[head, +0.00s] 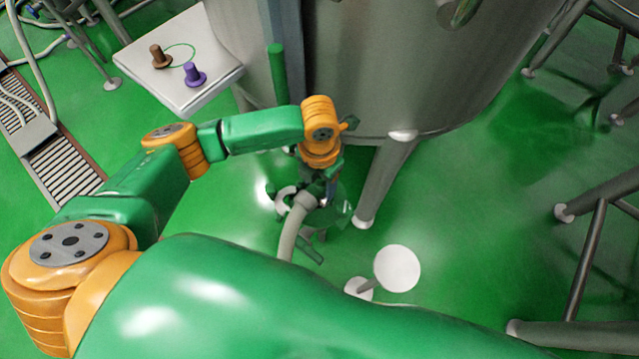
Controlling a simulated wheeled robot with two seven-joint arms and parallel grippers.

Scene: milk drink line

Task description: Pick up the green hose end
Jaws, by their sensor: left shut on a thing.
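My left gripper (322,192) is low down beside the large steel tank, pointing downward and shut. A pale grey hose (291,232) curves up to a hose end (307,201) at the gripper's fingers. The gripper appears shut on this hose end, though the wrist and dark fittings partly hide the grip. Green parts show around the fingers, but I cannot tell clearly which belong to the hose end. My right gripper is not in view.
The steel tank (390,70) and its leg (385,180) stand close to the gripper. A white table (190,98) at upper left bears a brown peg (160,56) and a purple peg (194,75). A white round-topped stand (397,268) is at lower right.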

